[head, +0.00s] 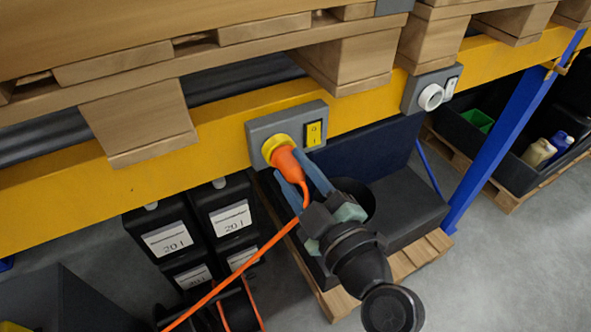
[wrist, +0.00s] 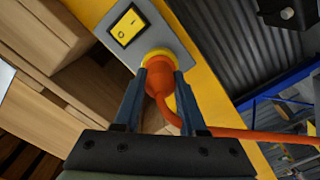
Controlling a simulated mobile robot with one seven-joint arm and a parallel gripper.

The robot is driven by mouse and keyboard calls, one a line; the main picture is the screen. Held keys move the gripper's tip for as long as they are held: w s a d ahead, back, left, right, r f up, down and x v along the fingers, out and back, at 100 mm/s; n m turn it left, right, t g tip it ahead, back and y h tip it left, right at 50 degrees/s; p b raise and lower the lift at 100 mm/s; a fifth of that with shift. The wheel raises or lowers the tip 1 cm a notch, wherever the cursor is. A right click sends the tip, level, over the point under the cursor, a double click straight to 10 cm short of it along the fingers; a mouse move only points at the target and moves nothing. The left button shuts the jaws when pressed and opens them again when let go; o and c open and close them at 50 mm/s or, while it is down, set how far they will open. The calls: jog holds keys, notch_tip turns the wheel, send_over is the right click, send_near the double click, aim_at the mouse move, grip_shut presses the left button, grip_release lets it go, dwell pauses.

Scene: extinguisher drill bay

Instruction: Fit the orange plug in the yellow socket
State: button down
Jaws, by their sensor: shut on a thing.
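The orange plug (head: 285,160) is between the blue fingers of my gripper (head: 290,167), which is shut on it. The plug's front end meets the yellow socket (head: 268,145) on a grey plate on the yellow beam; the contact edge is partly hidden, so I cannot tell how deep it sits. In the wrist view the plug (wrist: 159,79) lies between the fingertips (wrist: 160,82), lined up with the yellow socket (wrist: 157,55) just beyond. An orange cable (head: 249,259) bends from the plug down to the lower left.
A yellow switch (head: 314,133) sits beside the socket. A second grey plate with a white socket (head: 431,97) is further right on the yellow beam (head: 215,150). Wooden pallets (head: 140,117) overhang above. Black canisters (head: 165,232) stand below, and a blue post (head: 500,145) is at right.

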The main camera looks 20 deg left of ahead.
jog(key=shift+a+b, duration=0.1)
jog(key=shift+b, duration=0.35)
jog(key=shift+c, duration=2)
grip_release()
jog(key=shift+w+a, duration=0.1)
jog(key=shift+d, duration=0.2)
jog(key=shift+s+d+f, duration=0.1)
jog(key=shift+s+d, duration=0.1)
jog(key=b+v, duration=0.3)
jog(key=v, duration=0.5)
jog(key=shift+s, duration=0.15)
